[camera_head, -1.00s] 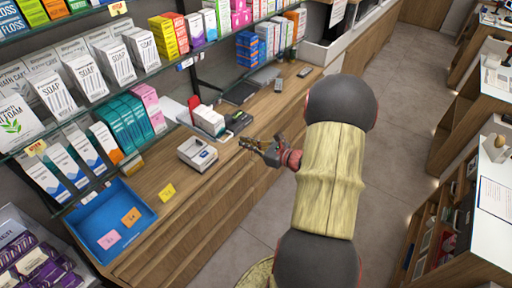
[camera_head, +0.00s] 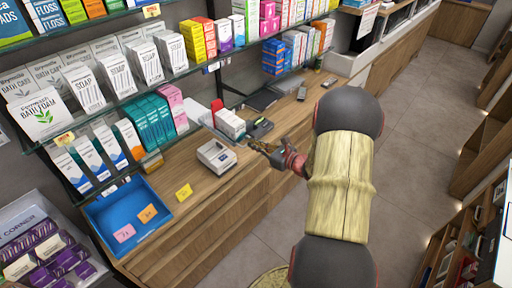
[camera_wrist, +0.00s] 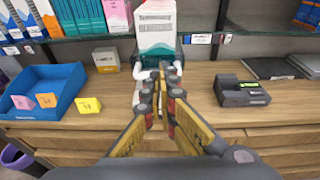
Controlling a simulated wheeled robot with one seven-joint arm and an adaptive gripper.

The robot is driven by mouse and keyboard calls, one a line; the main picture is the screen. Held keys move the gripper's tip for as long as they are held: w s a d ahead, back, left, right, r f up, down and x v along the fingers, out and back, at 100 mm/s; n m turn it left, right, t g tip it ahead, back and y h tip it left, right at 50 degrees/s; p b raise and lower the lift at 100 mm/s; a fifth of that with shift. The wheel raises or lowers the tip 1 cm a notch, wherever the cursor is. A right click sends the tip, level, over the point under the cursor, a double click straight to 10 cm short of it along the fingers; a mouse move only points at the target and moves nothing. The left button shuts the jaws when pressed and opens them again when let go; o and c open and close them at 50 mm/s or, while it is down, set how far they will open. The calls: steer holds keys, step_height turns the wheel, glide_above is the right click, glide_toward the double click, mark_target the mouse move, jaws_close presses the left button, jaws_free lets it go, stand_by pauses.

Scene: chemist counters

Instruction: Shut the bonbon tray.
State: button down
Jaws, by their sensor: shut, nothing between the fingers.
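No thing in view is clearly marked as the bonbon tray. A display rack (camera_head: 45,245) of purple and cream packets, with "CORNER" on its board, stands at the lower left of the head view; I cannot tell if it is the tray. A small white box-like unit (camera_head: 216,156) with a grey part on top sits on the counter; its kind is unclear. My gripper (camera_head: 256,146) is shut and empty, to the right of that unit. In the wrist view my gripper (camera_wrist: 164,74) points toward the shelf and covers part of a white thing behind it.
A blue tray (camera_head: 100,217) with coloured notes lies on the wooden counter (camera_head: 165,215). A yellow note (camera_head: 184,192) and a dark card terminal (camera_wrist: 241,91) are also there. Glass shelves with boxes overhang the counter's back. Grey floor (camera_head: 410,170) is free to the right.

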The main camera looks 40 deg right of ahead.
steer(key=r+b+x, duration=0.1)
steer(key=b+x, duration=0.1)
steer(key=x, duration=0.4)
steer(key=r+b+x, duration=0.1)
steer(key=b+x, duration=0.1)
steer(key=x, duration=0.4)
steer(key=w+r+b+x, duration=0.1)
steer(key=b+x, duration=0.1)
steer(key=x, duration=0.4)
steer(key=shift+w+d+r, duration=0.15)
steer(key=shift+r, duration=0.15)
steer(key=shift+w, duration=0.6)
steer(key=shift+w+r+b, duration=0.1)
steer(key=shift+r+b, duration=0.1)
steer(key=shift+b, duration=0.1)
steer(key=shift+r, duration=0.1)
